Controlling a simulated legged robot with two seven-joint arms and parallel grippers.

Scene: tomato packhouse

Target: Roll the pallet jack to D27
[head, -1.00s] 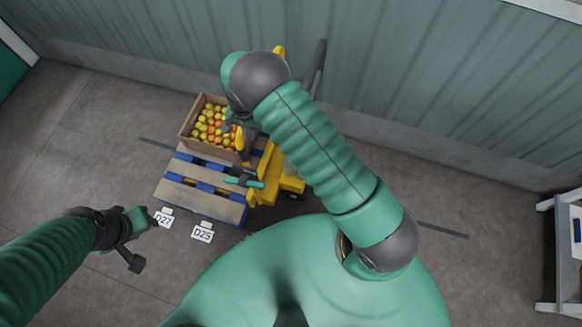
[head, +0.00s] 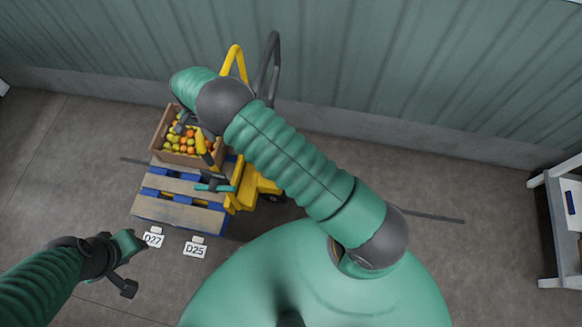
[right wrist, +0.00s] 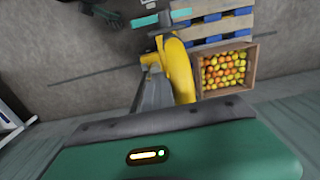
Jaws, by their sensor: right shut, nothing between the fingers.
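The yellow pallet jack (head: 247,187) stands at the right end of a pallet (head: 178,210). Its yellow curved upright (head: 235,58) shows beside my right arm and also in the right wrist view (right wrist: 180,68). A dark hub with a teal crossbar (head: 225,188) appears above the pallet. The white D27 sign (head: 152,238) lies on the floor just left of the front of the pallet. My right gripper (head: 182,125) is shut and empty, seen over the crate; my wrist partly covers the jack. My left gripper (head: 122,272) is below D27, apart from the jack; its opening is unclear.
A wooden crate of tomatoes (head: 165,151) sits on the pallet. A D25 sign (head: 195,248) lies right of D27. A ribbed wall (head: 400,80) runs behind. A white rack (head: 548,215) stands far right. The floor right of the jack looks clear.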

